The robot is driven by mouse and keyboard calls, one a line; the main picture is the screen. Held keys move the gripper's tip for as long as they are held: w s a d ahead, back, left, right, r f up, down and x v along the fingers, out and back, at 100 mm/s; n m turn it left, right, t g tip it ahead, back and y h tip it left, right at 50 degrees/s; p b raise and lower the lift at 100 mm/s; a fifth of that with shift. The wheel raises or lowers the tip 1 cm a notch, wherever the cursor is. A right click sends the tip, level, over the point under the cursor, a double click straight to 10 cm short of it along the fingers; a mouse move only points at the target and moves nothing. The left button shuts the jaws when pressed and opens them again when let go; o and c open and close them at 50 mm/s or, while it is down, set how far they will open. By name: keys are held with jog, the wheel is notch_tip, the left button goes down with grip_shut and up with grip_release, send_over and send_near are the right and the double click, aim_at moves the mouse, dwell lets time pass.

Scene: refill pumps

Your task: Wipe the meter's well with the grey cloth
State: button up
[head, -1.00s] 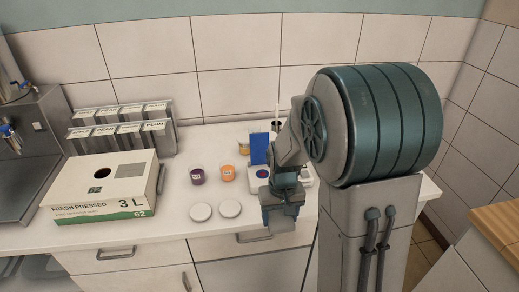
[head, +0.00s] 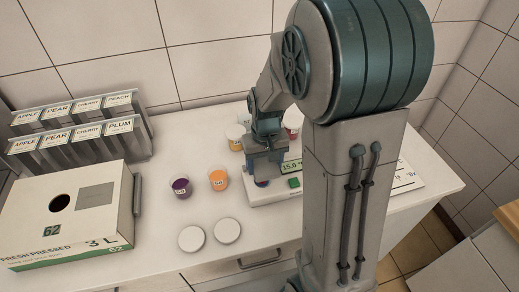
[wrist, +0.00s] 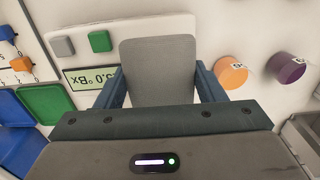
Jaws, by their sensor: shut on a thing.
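My gripper (head: 266,172) is over the left part of the white meter (head: 268,198) on the counter. In the wrist view my gripper (wrist: 160,90) is shut on the grey cloth (wrist: 158,60), a flat rounded pad between the two blue-grey fingers. The pad lies over the meter (wrist: 81,56) in that view, beside its display and its green and grey buttons. The well is not visible, and I cannot tell whether the cloth touches it. The display in the head view reads about 15.0.
Purple (head: 181,188) and orange (head: 219,180) cups stand left of the meter, with two white lids (head: 191,238) (head: 228,230) in front. A yellow cup (head: 236,138) and a red cup (head: 293,122) stand behind. A juice box (head: 70,220) and labelled rack (head: 75,135) are left.

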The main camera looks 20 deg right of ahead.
aim_at(264, 186)
jog(key=shift+s+a+f+b, duration=0.1)
jog(key=shift+f+b, duration=0.55)
jog(key=shift+f, duration=0.2)
jog(key=shift+f+b, duration=1.6)
jog(key=shift+f, duration=0.65)
jog(key=shift+f+b, duration=0.35)
jog(key=shift+f, duration=0.05)
jog(key=shift+s, duration=0.25)
jog(key=shift+s, duration=0.35)
jog(key=shift+w, duration=0.1)
jog(key=shift+w, duration=0.6)
jog(key=shift+s, duration=0.15)
